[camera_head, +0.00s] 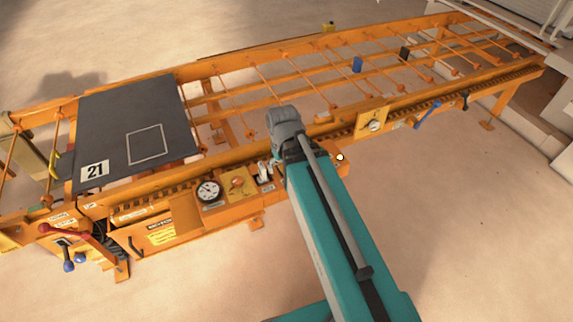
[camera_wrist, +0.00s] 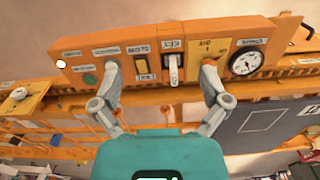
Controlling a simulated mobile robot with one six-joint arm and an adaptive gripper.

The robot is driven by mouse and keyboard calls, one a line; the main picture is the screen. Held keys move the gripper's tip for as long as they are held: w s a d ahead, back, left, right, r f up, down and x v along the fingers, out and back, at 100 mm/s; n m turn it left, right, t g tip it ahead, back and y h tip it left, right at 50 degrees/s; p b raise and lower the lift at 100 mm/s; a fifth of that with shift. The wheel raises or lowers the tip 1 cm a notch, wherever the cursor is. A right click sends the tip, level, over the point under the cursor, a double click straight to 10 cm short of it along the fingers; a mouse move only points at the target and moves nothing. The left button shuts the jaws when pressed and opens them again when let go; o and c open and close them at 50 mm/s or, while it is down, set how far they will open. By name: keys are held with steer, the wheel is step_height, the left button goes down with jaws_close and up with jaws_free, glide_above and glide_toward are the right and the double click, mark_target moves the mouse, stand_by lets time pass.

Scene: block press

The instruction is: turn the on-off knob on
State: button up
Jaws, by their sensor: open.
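A yellow plate with an orange knob (camera_head: 237,184) is on the orange control panel, beside a gauge. In the wrist view the yellow plate (camera_wrist: 207,48) carries a small label that seems to include "OFF"; the knob there is mostly hidden behind my right-hand finger. My gripper (camera_wrist: 160,63) is open and faces the panel. Its two grey fingers are spread wide, one over the knob's plate and one near the panel's left part. I cannot tell whether the right-hand finger touches anything. The knob's setting is not readable.
A white gauge (camera_wrist: 245,63) lies right of the plate. A pale key lever (camera_wrist: 173,69) and an orange-lit switch (camera_wrist: 141,66) stand between my fingers, with a green button (camera_wrist: 90,79) to the left. Another knob on a yellow plate (camera_head: 373,126) sits farther along the rail.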

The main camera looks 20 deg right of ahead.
steer(key=shift+s+d+r+m, duration=0.25)
steer(key=shift+s+d+m, duration=0.15)
steer(key=shift+s, duration=0.15)
steer(key=shift+s+d+r+p, duration=0.2)
steer(key=shift+s+p, duration=0.1)
steer(key=shift+s, duration=0.1)
